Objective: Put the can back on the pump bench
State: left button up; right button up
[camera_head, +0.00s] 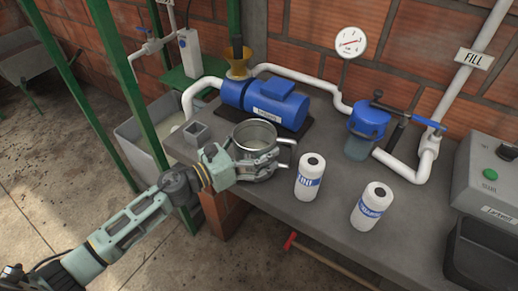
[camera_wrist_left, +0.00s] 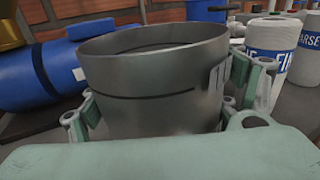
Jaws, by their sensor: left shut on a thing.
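A grey metal can (camera_head: 255,138) with a side handle is at the left front of the pump bench (camera_head: 330,228). My left gripper (camera_head: 252,165) is shut around the can's body, with the can upright. In the left wrist view the can (camera_wrist_left: 155,90) fills the middle, with green gripper fingers on both sides. The left gripper also shows there (camera_wrist_left: 160,125). The can's base is hidden by the gripper, so I cannot tell whether it touches the bench top. My right gripper is not in view.
A blue pump (camera_head: 265,103) with a brass funnel (camera_head: 237,62) stands behind the can. A blue-topped filter (camera_head: 366,130), white pipes and a control box (camera_head: 490,180) are further right. A small grey square cup (camera_head: 196,133) stands left.

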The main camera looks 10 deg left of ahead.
pick_arm(q)
jog(key=shift+f, duration=0.15)
jog(key=shift+f, duration=0.1)
jog(key=o, duration=1.8)
jog(key=shift+f, duration=0.1)
jog(key=shift+o, duration=0.6)
